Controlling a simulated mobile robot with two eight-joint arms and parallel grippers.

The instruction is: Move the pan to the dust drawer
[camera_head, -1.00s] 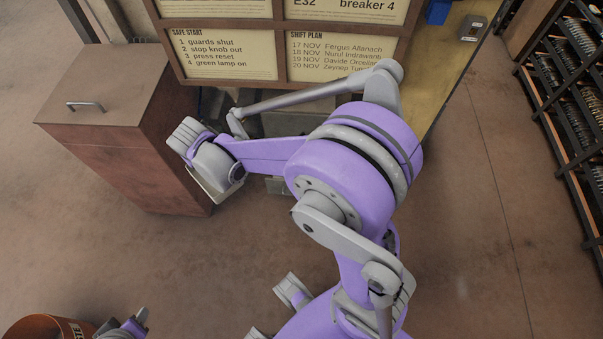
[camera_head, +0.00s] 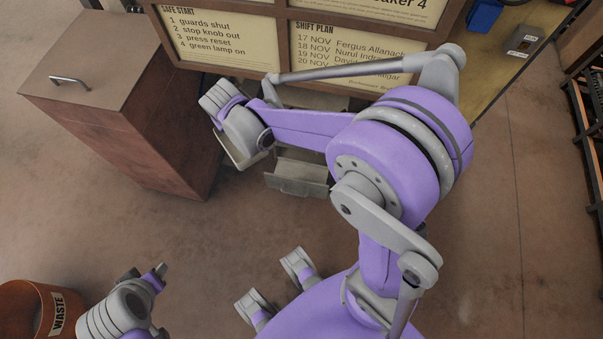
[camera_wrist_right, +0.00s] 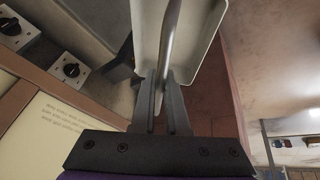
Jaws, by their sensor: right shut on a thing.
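The pan (camera_head: 241,153) is a shallow, pale cream tray. It hangs below my right wrist in the head view, between the brown cabinet and the drawer. In the right wrist view the pan (camera_wrist_right: 148,40) lies ahead of my right gripper (camera_wrist_right: 162,82), which is shut on its slim handle. A grey drawer (camera_head: 298,175) stands pulled out under the bench, just right of the pan; its inside is partly hidden by my right arm. My left gripper (camera_head: 146,271) is low at the left, empty, with its fingers apart.
A brown cabinet (camera_head: 85,92) with a bar handle stands left of the pan. A waste bin (camera_head: 30,315) is at the lower left. A notice board (camera_head: 290,40) stands above the drawer. A dark rack (camera_head: 588,130) is at the right. The floor in front is clear.

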